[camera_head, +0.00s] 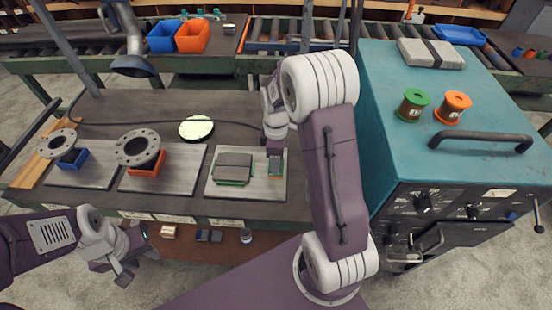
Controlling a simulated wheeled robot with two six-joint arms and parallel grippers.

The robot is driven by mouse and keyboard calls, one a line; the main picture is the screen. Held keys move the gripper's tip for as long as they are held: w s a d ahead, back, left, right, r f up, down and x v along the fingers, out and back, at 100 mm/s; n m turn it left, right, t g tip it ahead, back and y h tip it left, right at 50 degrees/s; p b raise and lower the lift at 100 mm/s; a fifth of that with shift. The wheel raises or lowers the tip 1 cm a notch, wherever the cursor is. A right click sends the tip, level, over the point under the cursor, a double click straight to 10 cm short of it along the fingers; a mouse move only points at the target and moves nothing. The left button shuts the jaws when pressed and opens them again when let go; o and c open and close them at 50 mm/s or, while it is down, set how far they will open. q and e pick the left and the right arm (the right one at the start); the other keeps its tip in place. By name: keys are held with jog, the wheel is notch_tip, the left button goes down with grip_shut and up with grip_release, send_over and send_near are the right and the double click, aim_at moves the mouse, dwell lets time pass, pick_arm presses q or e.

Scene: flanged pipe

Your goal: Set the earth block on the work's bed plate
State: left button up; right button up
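Three light metal plates lie on the bench. The right plate (215,190) carries a wide grey block with green edges (234,168) and a small grey-green block with an orange edge (275,168). I cannot tell for certain which is the earth block. My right gripper (274,150) points down directly over the small block; its fingers are mostly hidden, so contact is unclear. Flanged pipe pieces stand on the other plates: one in an orange holder (147,164), one in a blue holder (74,159). My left gripper (113,274) hangs in front of the bench, open and empty.
A teal machine (390,140) with spools and a black handle stands on the right. A round pale disc (196,128) lies behind the plates. Blue (162,37) and orange (193,37) bins stand at the back. Small items sit on a shelf below the bench.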

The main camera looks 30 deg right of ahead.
jog(key=o, duration=1.5)
jog(key=shift+c, duration=0.2)
notch_tip(320, 180, up, 9)
jog(key=shift+r, duration=0.1)
notch_tip(320, 180, up, 9)
jog(key=p, duration=0.9)
jog(key=shift+p, duration=0.4)
